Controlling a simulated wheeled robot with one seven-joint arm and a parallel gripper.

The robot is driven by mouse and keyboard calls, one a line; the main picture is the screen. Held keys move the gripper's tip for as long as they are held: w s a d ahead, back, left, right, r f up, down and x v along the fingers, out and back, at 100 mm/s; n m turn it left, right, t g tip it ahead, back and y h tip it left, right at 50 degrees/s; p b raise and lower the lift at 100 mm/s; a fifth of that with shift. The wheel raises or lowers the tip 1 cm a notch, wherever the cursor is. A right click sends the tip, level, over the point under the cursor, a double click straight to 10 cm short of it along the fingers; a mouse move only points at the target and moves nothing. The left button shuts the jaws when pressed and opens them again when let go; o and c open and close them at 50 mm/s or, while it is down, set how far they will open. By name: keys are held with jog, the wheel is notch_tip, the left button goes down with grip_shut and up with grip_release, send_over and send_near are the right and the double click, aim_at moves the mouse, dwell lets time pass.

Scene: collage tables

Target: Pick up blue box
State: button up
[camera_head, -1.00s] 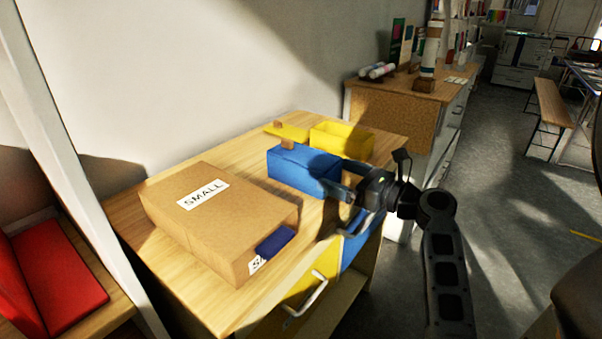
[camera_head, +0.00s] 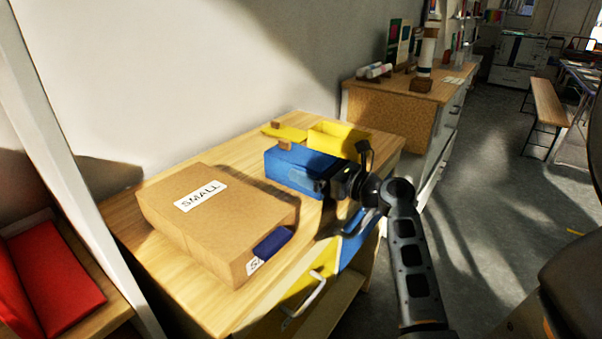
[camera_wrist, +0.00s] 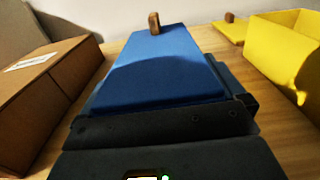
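The blue box (camera_head: 300,168) stands on the wooden table top, with a small wooden knob (camera_head: 285,145) at its far end. My gripper (camera_head: 322,186) is at the near end of the blue box, with its fingers spread wide, one along each side. In the wrist view the blue box (camera_wrist: 160,72) fills the space between the dark fingers of my gripper (camera_wrist: 165,95). I see no lift of the box off the table. Whether the fingers touch its sides is hard to tell.
A wall runs behind the table (camera_head: 195,300).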

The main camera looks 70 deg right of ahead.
aim_at(313, 158)
jog(key=c, duration=0.6)
jog(key=shift+o, duration=0.2)
jog(key=shift+r, duration=0.1)
jog(key=shift+r+p, duration=0.3)
jog(key=shift+r, duration=1.8)
jog(key=s+d+r+p, duration=0.1)
jog(key=s+d+r, duration=0.4)
jog(key=s, duration=0.5)
jog(key=shift+s+d+r, duration=0.15)
jog(key=shift+s+r, duration=0.1)
jog(key=shift+r, duration=0.6)
